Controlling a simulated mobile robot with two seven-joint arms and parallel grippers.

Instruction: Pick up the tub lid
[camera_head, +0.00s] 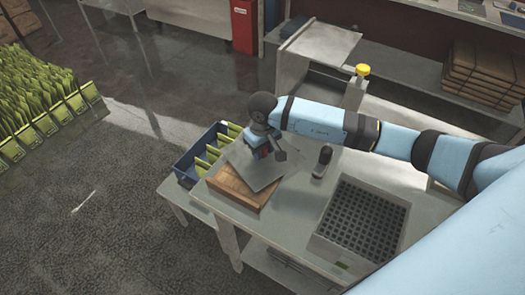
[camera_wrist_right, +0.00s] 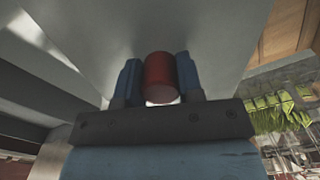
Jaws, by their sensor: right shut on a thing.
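The tub lid (camera_head: 266,178) is a flat grey plate with a red knob (camera_wrist_right: 160,74). It is over the wooden tub (camera_head: 232,190) on the table and sits turned relative to the tub's edges; I cannot tell whether it touches the tub. My right gripper (camera_head: 268,152) comes down from above onto the lid. In the right wrist view its two blue fingers (camera_wrist_right: 158,80) are on both sides of the red knob, shut on it, with the grey plate beyond. The tub's inside is hidden. My left gripper is in neither view.
A blue bin (camera_head: 187,169) with green pouches stands behind the tub. A dark-topped tool (camera_head: 323,160) stands right of the lid, and a black grid rack (camera_head: 365,218) fills the table's right. A yellow-capped post (camera_head: 362,71) rises at the back.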

